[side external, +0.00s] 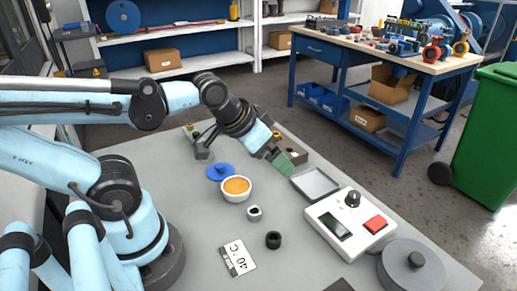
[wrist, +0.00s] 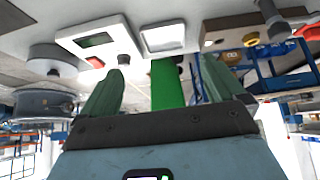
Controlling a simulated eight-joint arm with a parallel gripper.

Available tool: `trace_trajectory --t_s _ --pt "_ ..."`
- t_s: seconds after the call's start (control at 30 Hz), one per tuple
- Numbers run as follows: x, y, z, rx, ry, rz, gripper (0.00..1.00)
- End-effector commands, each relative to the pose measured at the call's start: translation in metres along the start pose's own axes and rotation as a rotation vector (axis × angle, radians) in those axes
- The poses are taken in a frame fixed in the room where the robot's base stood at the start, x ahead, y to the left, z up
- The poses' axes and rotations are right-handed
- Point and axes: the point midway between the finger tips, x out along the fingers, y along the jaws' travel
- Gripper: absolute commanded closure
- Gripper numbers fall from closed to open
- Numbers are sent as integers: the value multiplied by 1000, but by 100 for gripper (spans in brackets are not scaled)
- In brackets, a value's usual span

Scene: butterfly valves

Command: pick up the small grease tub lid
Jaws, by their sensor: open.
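The small blue lid (side external: 221,172), with a raised knob, lies on the grey table just behind and left of the white grease tub (side external: 236,197). The tub is open and its orange grease shows. My gripper (side external: 284,164) is above the table, to the right of the lid and tub, apart from both, near a shallow grey tray (side external: 316,184). In the wrist view my gripper (wrist: 160,88) has its two green fingers spread, with nothing held between them. A green shape behind them appears to be the bin. I cannot make out the lid or tub in the wrist view.
A white device (side external: 350,222) with a knob and red button is on the right, beside a large grey round piece (side external: 410,270). A small nut (side external: 254,213), black ring (side external: 273,240) and label card (side external: 238,258) lie in front.

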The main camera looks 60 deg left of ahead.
Motion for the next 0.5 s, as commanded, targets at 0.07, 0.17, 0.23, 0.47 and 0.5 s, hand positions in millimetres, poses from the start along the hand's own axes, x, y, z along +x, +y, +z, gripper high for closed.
trace_trajectory --t_s 0.07,0.17,0.23,0.47,0.5 --pt "0 0 0 0 0 0 4" --pt "0 -4 -1 -3 -11 -8 4" --pt "1 -13 -2 -11 -39 -25 4" --pt "2 -82 0 -68 -265 -107 4" --pt "2 -96 2 -82 -314 -114 4"
